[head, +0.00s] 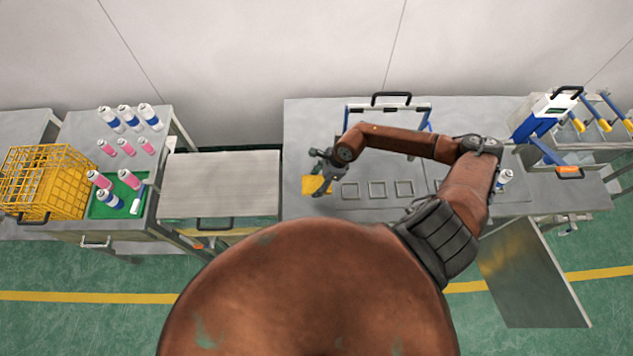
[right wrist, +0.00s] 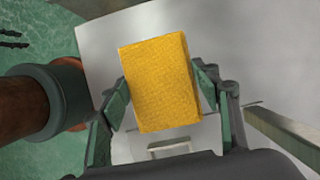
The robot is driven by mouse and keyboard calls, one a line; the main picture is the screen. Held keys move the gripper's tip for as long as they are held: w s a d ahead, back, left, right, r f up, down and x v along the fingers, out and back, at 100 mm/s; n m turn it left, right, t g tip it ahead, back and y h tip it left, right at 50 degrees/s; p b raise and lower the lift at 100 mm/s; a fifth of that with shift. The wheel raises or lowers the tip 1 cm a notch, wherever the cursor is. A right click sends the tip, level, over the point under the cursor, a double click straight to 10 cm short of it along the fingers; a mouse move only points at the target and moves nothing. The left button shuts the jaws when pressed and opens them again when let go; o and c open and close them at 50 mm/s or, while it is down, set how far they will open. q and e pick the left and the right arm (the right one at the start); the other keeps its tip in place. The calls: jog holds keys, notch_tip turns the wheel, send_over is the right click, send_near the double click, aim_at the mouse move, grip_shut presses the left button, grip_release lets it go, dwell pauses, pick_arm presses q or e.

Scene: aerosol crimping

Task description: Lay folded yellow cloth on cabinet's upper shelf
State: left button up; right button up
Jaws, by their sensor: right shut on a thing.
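The folded yellow cloth (head: 312,185) is a small thick block. In the right wrist view, the cloth (right wrist: 158,82) sits between the two green-grey fingers of my right gripper (right wrist: 161,90), which is shut on its sides. In the head view, my right gripper (head: 325,170) and the cloth are at the left end of the long grey bench (head: 300,130). I cannot tell the gap between cloth and bench. A grey-topped cabinet-like unit (head: 220,180) stands left of the bench; its shelves are hidden from above. My left gripper is not in view.
Several square outlines (head: 376,189) line the bench right of the cloth. A blue frame with a black handle (head: 390,100) stands behind. A blue-and-white machine (head: 545,115) stands at right. Left are cans (head: 128,118), a green tray (head: 125,205) and a yellow basket (head: 45,180).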

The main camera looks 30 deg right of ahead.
aim_at(316, 184)
jog(key=shift+w+d+f, duration=0.2)
jog(key=shift+w+f, duration=0.3)
jog(key=shift+f, duration=0.05)
jog(key=f, duration=0.3)
jog(key=shift+w+d+p, duration=0.1)
jog(key=shift+w+p, duration=0.1)
jog(key=shift+p, duration=0.1)
jog(key=shift+f, duration=0.35)
jog(key=shift+f, duration=0.1)
jog(key=o, duration=1.1)
jog(key=shift+c, duration=0.2)
